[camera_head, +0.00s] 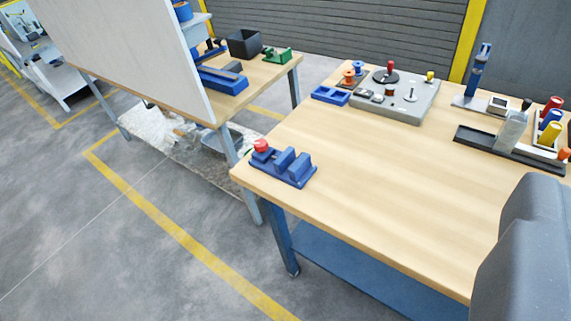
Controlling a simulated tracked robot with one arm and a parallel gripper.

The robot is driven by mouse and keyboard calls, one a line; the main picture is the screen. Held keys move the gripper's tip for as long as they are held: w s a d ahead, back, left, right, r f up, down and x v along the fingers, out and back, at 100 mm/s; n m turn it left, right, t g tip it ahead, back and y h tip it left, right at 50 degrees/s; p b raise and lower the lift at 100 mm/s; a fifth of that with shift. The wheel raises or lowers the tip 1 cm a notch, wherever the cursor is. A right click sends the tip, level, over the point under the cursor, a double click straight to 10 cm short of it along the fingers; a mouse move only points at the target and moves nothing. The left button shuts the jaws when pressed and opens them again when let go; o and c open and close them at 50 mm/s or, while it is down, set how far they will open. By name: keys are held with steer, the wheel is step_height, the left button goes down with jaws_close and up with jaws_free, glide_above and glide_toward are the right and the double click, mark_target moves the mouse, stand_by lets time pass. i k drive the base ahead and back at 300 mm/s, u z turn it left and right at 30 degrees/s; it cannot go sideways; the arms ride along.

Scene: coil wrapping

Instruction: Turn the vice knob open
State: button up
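The blue vice (290,170) sits on the near left corner of the wooden workbench (400,200). Its red knob (261,146) is at the vice's left end, close to the bench edge. A gap shows between the vice's upright blue blocks, and nothing visible is held there. A large grey rounded part of my gripper (525,255) fills the lower right corner. Its fingertips cannot be made out, so I cannot tell whether it is open or shut. It is well apart from the vice and knob in the picture.
A grey coil-winding board (425,101) and a blue tray (330,95) stand at the bench's back left. A dark rack (490,147) with coloured spools is at the back right. A white panel (125,45) stands on the left bench. The bench middle is clear.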

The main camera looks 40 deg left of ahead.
mark_target(261, 145)
steer(key=k, duration=0.4)
steer(key=u, duration=0.6)
steer(key=i, duration=1.25)
steer(key=z, duration=0.45)
